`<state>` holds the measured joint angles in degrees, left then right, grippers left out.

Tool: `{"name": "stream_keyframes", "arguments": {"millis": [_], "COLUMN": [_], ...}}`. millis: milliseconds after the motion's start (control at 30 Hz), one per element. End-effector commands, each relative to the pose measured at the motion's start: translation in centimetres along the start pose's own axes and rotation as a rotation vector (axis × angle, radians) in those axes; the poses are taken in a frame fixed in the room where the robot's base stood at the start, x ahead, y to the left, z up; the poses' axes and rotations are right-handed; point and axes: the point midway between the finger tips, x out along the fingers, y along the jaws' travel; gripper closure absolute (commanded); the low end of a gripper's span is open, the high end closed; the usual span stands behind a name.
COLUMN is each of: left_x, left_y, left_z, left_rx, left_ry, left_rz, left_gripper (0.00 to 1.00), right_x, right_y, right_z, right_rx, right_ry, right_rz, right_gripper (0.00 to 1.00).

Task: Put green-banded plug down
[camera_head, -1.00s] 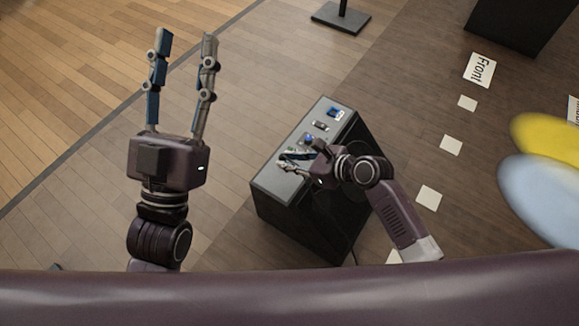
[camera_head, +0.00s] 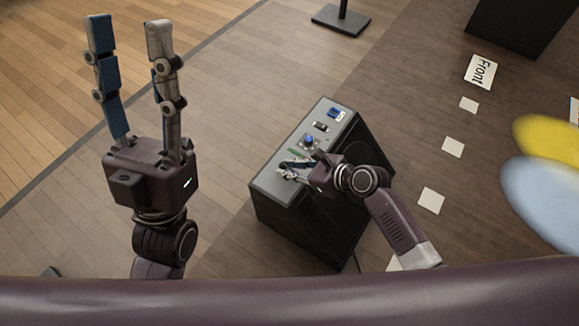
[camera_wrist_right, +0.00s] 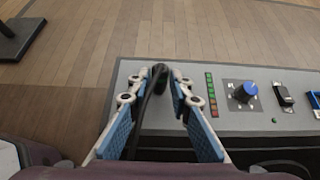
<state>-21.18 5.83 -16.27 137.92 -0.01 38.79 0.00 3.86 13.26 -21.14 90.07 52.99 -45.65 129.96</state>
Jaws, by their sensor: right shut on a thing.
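My right gripper (camera_head: 284,170) is low over the near left end of the grey-topped console (camera_head: 268,184). In the right wrist view, my right gripper (camera_wrist_right: 165,80) is shut on a black plug (camera_wrist_right: 160,72) with a dark cable trailing back between the fingers. The plug's tip is over or against the grey panel; I cannot tell whether it touches. No green band shows on it from here. My left gripper (camera_head: 128,24) is open and empty, raised over the wooden floor away from the console.
Beside the plug, the panel carries a red-and-green light strip (camera_wrist_right: 211,95), a blue knob (camera_wrist_right: 244,92), a black switch (camera_wrist_right: 284,96) and a blue part (camera_wrist_right: 314,98). A black stand base (camera_head: 341,18) is at the back. White cards (camera_head: 431,200) lie on the dark floor.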

Motion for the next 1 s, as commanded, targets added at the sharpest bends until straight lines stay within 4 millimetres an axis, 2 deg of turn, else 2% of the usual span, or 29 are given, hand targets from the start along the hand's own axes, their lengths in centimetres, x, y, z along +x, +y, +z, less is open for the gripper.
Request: {"name": "stream_keyframes", "arguments": {"millis": [67, 100, 267, 567, 700, 1000], "left_x": [0.0, 0.0, 0.0, 0.0, 0.1, -0.4], "left_y": [0.0, 0.0, 0.0, 0.0, 0.0, -0.7], "left_z": [0.1, 0.1, 0.1, 0.1, 0.0, 6.9], "left_rx": [0.001, 0.001, 0.001, 0.002, 0.001, 0.017], "left_ry": [-0.004, -0.006, -0.007, -0.007, -0.004, -0.321], "left_rz": [0.000, 0.000, 0.000, 0.000, -0.001, -0.010], "left_gripper": [0.60, 0.60, 0.60, 0.60, 0.60, 0.60], "right_x": [0.1, 0.2, 0.1, 0.1, -0.6, -3.3], "right_y": [0.0, 0.0, 0.0, 0.0, 0.0, 0.0], "right_z": [-0.2, -0.2, -0.2, -0.1, 0.5, 0.5], "right_rx": [0.001, -0.001, -0.001, -0.001, -0.002, 0.000], "right_ry": [-0.001, -0.001, 0.000, -0.001, 0.000, 0.001], "right_rz": [0.000, 0.000, 0.000, -0.001, -0.002, 0.000], "right_gripper": [1.00, 0.80, 0.64, 0.64, 0.64, 0.64]}}
